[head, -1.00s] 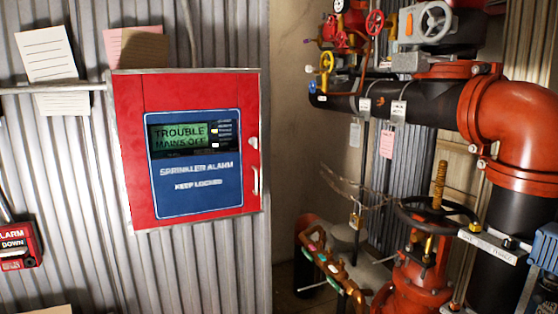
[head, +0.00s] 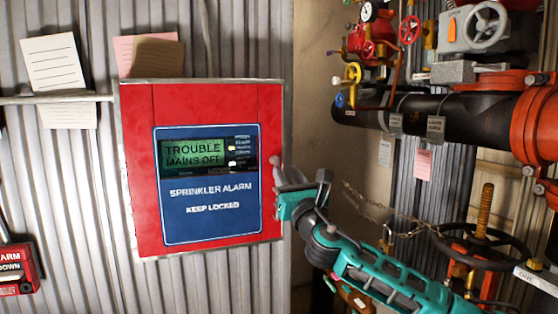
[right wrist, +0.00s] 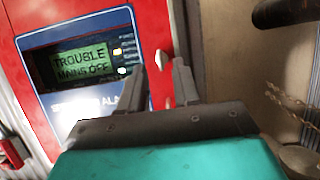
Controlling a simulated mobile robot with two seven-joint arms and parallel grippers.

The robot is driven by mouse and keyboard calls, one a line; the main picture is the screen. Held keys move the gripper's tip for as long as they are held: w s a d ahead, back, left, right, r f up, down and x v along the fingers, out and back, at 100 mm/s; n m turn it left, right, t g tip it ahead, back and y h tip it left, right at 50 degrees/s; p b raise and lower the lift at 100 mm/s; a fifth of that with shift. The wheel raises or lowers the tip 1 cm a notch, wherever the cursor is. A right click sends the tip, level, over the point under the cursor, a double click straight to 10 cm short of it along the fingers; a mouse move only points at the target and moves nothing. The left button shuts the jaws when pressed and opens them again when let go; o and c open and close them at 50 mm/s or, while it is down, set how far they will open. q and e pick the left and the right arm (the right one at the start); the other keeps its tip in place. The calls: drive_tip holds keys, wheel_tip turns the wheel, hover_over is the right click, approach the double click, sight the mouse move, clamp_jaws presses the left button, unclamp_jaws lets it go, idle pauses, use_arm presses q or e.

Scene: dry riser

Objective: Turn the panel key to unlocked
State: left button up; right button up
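The red sprinkler alarm panel (head: 140,190) hangs on the corrugated wall, its door closed. Its screen (head: 194,153) reads "TROUBLE MAINS OFF". The small pale key (head: 275,161) is at the door's right edge; its turn position is too small to tell. My right gripper (head: 287,174) is in front of that edge, close to the key. In the right wrist view its two fingers (right wrist: 160,76) are apart, with the key (right wrist: 160,60) showing just beyond the gap between them. I cannot tell whether they touch it. The door handle is mostly hidden by the gripper. My left gripper is not in view.
Red and black pipes (head: 475,118) with valves stand to the right, with a handwheel (head: 485,245) near my right forearm. A red alarm box (head: 14,270) is at lower left.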

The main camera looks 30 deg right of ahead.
sight(276, 159)
drive_tip(key=x, duration=0.6)
drive_tip(key=shift+w, duration=0.1)
drive_tip(key=shift+c, duration=0.2)
clamp_jaws()
